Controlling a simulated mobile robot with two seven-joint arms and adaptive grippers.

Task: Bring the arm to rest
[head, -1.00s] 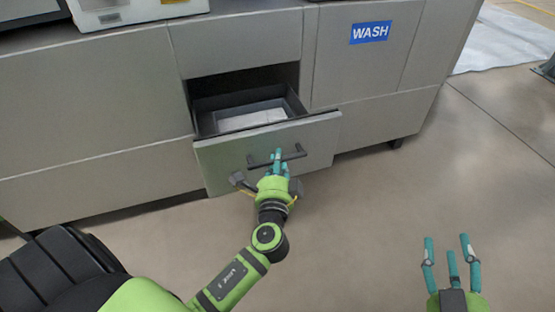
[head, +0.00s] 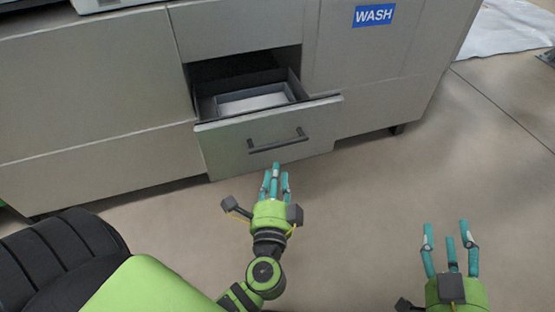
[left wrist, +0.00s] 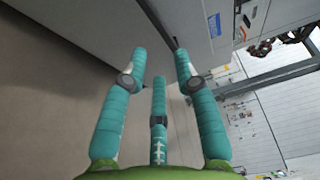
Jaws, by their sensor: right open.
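My left gripper (head: 275,180) is green with teal fingers and is in front of the open lower drawer (head: 222,152), apart from its dark bar handle (head: 278,141). Its fingers are spread and empty; the left wrist view (left wrist: 160,75) shows nothing between them. My right gripper (head: 450,240) is at the lower right of the head view, fingers spread and empty, above bare floor.
The drawer is pulled out of the grey cabinet (head: 95,100) and holds a pale tray (head: 256,102). A blue WASH label (head: 374,15) marks the cabinet's upper right. Bare floor (head: 375,200) lies between my two grippers.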

